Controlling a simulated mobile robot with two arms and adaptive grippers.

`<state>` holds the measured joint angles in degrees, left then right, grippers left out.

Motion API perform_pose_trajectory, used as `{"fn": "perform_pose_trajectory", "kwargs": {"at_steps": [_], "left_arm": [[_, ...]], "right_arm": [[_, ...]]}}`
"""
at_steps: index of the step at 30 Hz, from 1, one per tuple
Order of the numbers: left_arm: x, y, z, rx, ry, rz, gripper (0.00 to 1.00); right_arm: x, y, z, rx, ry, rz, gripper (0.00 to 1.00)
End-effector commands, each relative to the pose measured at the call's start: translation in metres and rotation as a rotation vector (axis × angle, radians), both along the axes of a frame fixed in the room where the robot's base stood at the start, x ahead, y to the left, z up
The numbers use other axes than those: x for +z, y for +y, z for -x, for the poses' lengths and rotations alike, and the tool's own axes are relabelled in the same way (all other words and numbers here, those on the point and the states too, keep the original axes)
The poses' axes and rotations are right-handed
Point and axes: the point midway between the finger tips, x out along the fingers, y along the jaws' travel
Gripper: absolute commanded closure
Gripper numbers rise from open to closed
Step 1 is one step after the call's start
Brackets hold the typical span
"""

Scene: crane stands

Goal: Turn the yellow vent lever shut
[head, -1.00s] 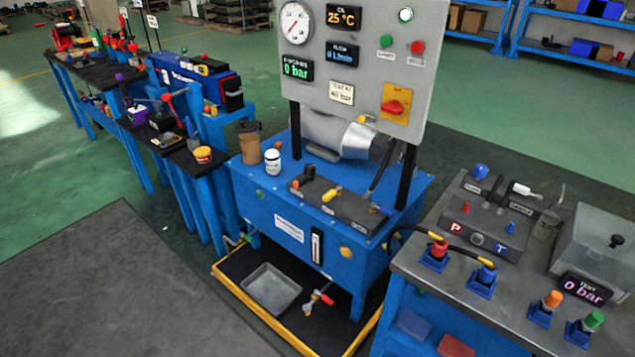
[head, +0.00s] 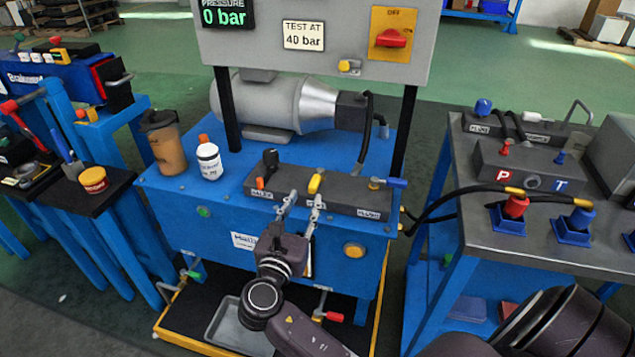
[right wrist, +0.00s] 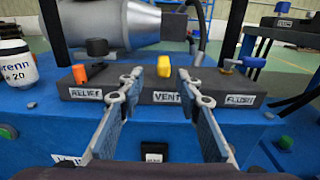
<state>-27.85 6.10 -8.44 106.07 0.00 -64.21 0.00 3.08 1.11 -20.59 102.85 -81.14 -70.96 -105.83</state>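The yellow vent lever (head: 316,183) is the middle lever on the dark valve block (head: 350,197) on top of the blue tank unit. It also shows in the right wrist view (right wrist: 164,72), above the VENT label (right wrist: 167,97). My right gripper (head: 304,202) is open in front of the block, with its fingers pointing at the lever. In the right wrist view, the lever appears between the two fingertips (right wrist: 160,82), a little beyond them. I cannot tell whether anything touches. My left gripper is not in view.
An orange and black relief handle (head: 263,177) is left of the vent lever, and a blue-handled valve (head: 390,183) is right. A white bottle (head: 208,160) and brown cup (head: 163,142) stand on the tank's left. A grey bench (head: 480,215) with hoses stands right.

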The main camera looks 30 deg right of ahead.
Motion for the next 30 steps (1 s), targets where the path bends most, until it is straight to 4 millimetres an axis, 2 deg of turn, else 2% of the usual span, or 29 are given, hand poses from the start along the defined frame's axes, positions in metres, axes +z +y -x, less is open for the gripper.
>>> {"fn": "perform_pose_trajectory", "kwargs": {"at_steps": [3, 16, 27, 30], "left_arm": [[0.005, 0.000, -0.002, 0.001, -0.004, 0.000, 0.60], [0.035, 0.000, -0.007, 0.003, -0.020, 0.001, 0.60], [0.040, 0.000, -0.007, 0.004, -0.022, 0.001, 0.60], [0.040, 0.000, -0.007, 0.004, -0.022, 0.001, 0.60]], "right_arm": [[0.010, -0.008, -0.002, -0.015, -0.004, 0.028, 0.68], [0.009, -0.055, -0.043, -0.013, -0.001, 0.028, 0.68], [0.009, -0.061, -0.048, -0.012, -0.001, 0.024, 0.68], [0.009, -0.061, -0.048, -0.012, -0.001, 0.024, 0.77]]}}
